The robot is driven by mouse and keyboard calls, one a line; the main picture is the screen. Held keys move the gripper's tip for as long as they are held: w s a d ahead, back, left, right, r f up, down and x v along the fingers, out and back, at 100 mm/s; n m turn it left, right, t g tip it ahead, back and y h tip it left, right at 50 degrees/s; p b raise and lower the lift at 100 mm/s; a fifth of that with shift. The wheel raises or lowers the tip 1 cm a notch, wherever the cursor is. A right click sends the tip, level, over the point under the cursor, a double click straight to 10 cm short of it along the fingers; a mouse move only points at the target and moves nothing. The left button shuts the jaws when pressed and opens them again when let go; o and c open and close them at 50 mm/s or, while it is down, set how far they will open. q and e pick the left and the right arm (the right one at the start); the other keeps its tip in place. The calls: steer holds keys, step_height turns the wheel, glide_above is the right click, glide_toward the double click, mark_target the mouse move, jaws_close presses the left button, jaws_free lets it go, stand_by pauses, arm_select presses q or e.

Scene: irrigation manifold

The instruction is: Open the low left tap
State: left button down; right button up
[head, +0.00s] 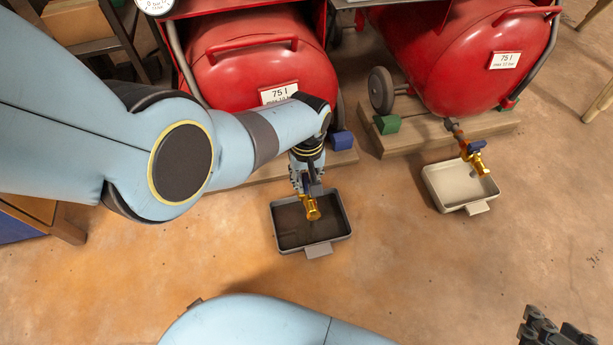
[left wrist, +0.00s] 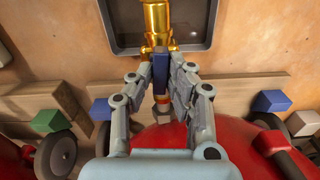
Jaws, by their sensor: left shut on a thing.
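The low left tap is brass (head: 312,208), hanging over a dark grey tray (head: 346,226). In the left wrist view its brass body (left wrist: 157,20) is at the top, with the blue handle (left wrist: 160,70) below it. My left gripper (head: 306,186) is at the tap; in the left wrist view its fingers (left wrist: 160,62) are shut on the blue handle, one finger on each side. The handle appears in line with the tap body. My arm and gripper hide most of the handle and pipe in the head view. My right gripper (head: 553,326) is partly in view at the bottom right, away from the taps.
Another brass tap (head: 474,160) with a blue handle hangs over a pale tray (head: 436,193) at the right. Two red tanks (head: 262,72) (head: 440,70) stand behind on wooden planks, with blue (head: 341,141) and green (head: 387,124) blocks. The floor in front is clear.

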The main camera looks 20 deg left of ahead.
mark_target(306, 181)
arm_select(q)
steer(key=shift+n, duration=0.5)
steer(key=c, duration=1.3)
jaws_free()
steer(key=shift+r, duration=0.1)
steer(key=shift+r, duration=3.6)
